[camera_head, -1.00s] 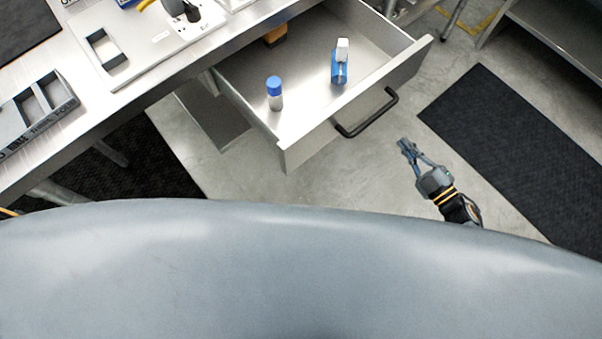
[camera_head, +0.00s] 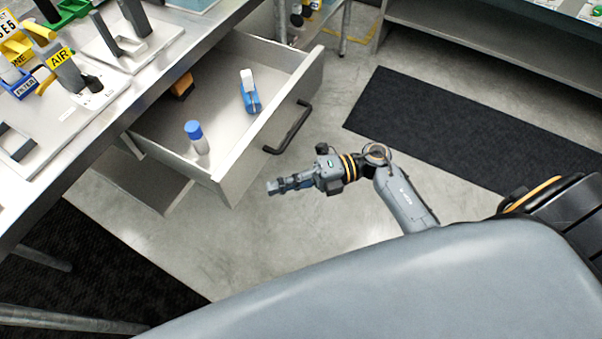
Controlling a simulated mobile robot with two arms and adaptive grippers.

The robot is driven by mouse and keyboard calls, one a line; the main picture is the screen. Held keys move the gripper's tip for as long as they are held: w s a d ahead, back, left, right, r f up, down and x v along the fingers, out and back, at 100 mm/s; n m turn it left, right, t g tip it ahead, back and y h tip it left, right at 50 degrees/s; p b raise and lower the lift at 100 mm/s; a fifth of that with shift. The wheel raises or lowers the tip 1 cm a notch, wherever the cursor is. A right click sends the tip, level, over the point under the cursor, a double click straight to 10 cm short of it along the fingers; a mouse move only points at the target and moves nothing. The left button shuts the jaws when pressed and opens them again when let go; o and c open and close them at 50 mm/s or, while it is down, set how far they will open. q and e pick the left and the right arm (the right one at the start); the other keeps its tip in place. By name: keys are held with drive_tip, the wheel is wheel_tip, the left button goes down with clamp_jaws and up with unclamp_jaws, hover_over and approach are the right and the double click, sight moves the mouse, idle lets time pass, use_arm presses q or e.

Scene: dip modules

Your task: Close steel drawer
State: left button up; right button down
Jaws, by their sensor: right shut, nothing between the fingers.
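The steel drawer (camera_head: 241,173) stands pulled out from under the steel workbench, with a black bar handle (camera_head: 289,128) on its front panel. Inside it are a white bottle with a blue cap (camera_head: 196,138), a blue and white spray bottle (camera_head: 250,92) and a dark and orange item (camera_head: 182,87) near the back. My right gripper (camera_head: 272,187) is shut and empty. In the picture it is just below and right of the drawer front, apart from the handle, pointing left. My left gripper is not in view.
The workbench top (camera_head: 190,36) carries labelled holders and trays at the upper left. A dark floor mat (camera_head: 440,125) lies to the right and another (camera_head: 90,265) at lower left. A steel shelf unit (camera_head: 480,50) stands at upper right. Bare floor lies before the drawer.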

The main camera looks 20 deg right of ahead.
drive_tip(key=w+a, duration=0.1)
drive_tip(key=w+a+b, duration=0.1)
drive_tip(key=a, duration=0.1)
drive_tip(key=shift+w+a+f, duration=0.1)
drive_tip(key=shift+w, duration=0.15)
drive_tip(key=shift+w+a, duration=0.3)
drive_tip(key=shift+w, duration=0.15)
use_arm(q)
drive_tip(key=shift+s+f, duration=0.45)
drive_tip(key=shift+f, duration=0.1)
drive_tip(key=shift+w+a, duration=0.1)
